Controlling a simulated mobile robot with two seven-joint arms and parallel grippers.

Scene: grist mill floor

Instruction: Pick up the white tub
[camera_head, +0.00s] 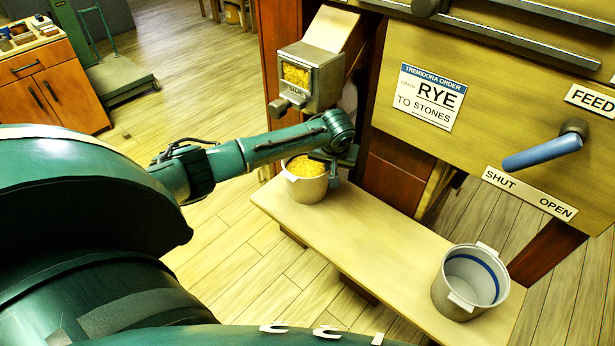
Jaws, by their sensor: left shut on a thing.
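The white tub (306,190) is at the far left end of the pale bench, under the metal spout box. It is upright and full of yellow grain. My left gripper (333,168) reaches in from the left and is shut on the tub's right-hand rim side; its fingers partly hide the rim there. I cannot tell whether the tub's base touches the bench. My right gripper is not in view.
An empty grey tub with a blue band inside (470,282) stands at the bench's near right end. The bench (370,235) is clear between the tubs. The spout box (312,77) hangs above the white tub. A blue-handled lever (543,152) sticks out at the right.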

